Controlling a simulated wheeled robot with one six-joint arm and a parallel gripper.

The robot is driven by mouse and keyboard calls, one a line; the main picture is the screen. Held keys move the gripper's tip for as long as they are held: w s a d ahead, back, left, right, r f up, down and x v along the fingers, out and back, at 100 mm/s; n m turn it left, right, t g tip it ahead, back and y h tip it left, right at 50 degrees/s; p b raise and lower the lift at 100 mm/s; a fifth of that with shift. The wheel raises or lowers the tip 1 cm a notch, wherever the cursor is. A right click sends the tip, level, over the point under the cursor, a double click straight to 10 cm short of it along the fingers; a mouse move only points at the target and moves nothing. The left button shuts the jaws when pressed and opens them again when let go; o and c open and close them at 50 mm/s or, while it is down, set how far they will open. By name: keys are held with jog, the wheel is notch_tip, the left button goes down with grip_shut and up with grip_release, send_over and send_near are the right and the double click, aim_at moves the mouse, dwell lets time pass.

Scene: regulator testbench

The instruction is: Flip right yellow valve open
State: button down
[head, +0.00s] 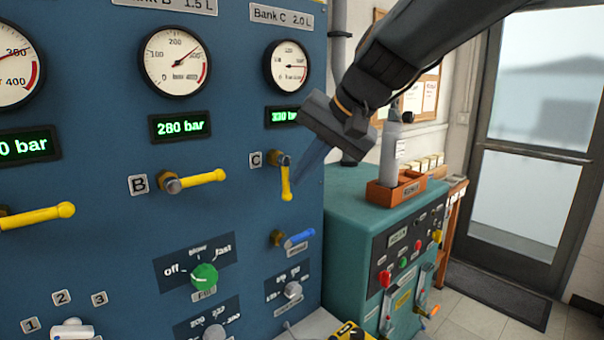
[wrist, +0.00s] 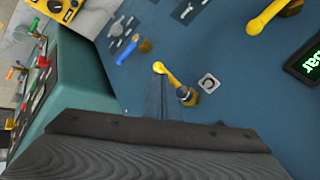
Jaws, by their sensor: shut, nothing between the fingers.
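The right yellow valve (head: 286,181), beside the label C, has its handle pointing down on the blue panel. The same handle shows in the wrist view (wrist: 170,77), running diagonally from its brass stem. My gripper (head: 302,178) is just right of this handle, with its slim fingers shut and empty, pointing down and left toward the panel. In the wrist view, the fingers (wrist: 160,84) reach up beside the handle's free end. I cannot tell whether they touch it.
Yellow valve B (head: 202,180) lies sideways to the left, and another yellow valve (head: 38,215) sits farther left. A blue valve (head: 298,240) is just below valve C. A teal cabinet (head: 350,235) with an orange tray (head: 397,190) stands to the right.

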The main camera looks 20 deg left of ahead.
jog(key=s+d+r+b, duration=0.2)
jog(key=d+r+b, duration=0.2)
jog(key=d+r, duration=0.5)
jog(key=w+a+f+t+h+p, duration=0.1)
jog(key=w+a+f+p, duration=0.1)
jog(key=a+f+p, duration=0.4)
jog(key=shift+a+f+n, duration=0.3)
jog(key=shift+a+f, duration=1.25)
jog(key=shift+f, duration=0.65)
